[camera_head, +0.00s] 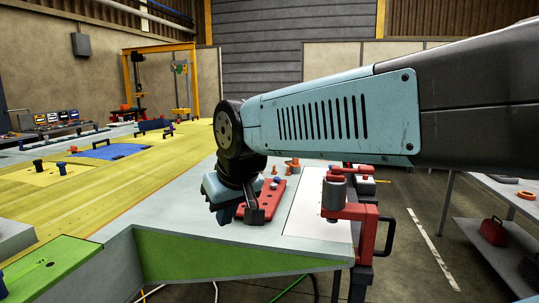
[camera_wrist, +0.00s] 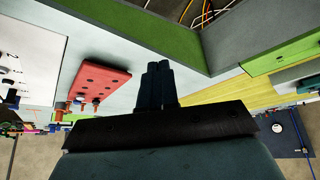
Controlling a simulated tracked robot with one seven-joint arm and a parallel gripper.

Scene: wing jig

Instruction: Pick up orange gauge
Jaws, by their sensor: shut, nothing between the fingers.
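A small orange piece (camera_head: 293,163), possibly the orange gauge, stands on the grey bench top behind the red drilled plate (camera_head: 269,200). In the wrist view a small orange piece (camera_wrist: 61,106) shows beside the red plate (camera_wrist: 98,80); I cannot tell for sure that it is the same one. My gripper (camera_head: 224,214) points down over the bench just left of the red plate. In the wrist view my gripper (camera_wrist: 157,68) has its dark fingers together with nothing between them. It is apart from the orange pieces.
A red clamp with a grey cylinder (camera_head: 335,193) stands at the bench's right edge by a white sheet (camera_head: 306,212). An orange ring (camera_head: 526,195) lies on the right-hand shelf. The yellow wing surface (camera_head: 120,187) stretches left. Open floor lies between bench and shelf.

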